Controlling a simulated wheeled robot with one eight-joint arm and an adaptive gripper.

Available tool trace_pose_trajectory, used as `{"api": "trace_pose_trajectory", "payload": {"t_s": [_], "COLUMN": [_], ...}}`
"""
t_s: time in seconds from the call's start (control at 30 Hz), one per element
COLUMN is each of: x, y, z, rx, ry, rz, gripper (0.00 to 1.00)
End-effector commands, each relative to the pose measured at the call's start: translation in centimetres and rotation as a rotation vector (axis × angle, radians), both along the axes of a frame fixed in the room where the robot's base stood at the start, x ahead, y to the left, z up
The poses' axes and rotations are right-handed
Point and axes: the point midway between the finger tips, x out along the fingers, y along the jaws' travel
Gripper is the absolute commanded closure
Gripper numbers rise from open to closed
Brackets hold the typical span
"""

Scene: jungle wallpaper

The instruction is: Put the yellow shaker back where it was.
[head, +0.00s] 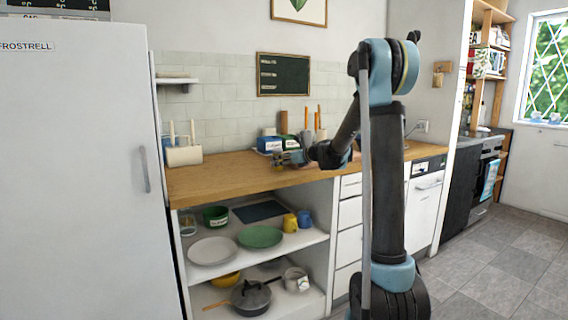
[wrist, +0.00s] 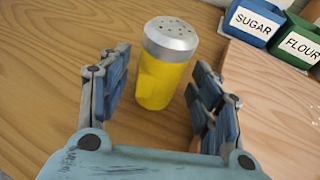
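The yellow shaker (wrist: 163,80) with a grey perforated lid stands upright on the wooden counter in the wrist view. My gripper (wrist: 160,92) is open, with one blue-padded finger on each side of the shaker. There is a visible gap at the left finger and a narrower one at the right. In the head view my gripper (head: 290,158) is low over the counter (head: 225,178); I cannot clearly make out the shaker there.
A blue SUGAR box (wrist: 255,20) and a green FLOUR box (wrist: 297,42) stand at upper right, by a lighter board (wrist: 265,95). Open shelves below the counter hold plates (head: 212,251), mugs (head: 290,222) and pans (head: 250,297). A fridge (head: 80,170) is at left.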

Motion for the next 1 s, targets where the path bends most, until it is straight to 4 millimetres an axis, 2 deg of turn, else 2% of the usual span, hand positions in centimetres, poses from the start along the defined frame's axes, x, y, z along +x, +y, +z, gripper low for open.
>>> {"api": "trace_pose_trajectory", "payload": {"t_s": [0.37, 1.0], "x": [-0.3, -6.1], "y": [-0.6, -8.4], "z": [0.3, 3.3], "rx": [0.000, 0.000], "ry": [0.000, 0.001], "rz": [-0.002, -0.004], "gripper": [0.41, 0.41]}}
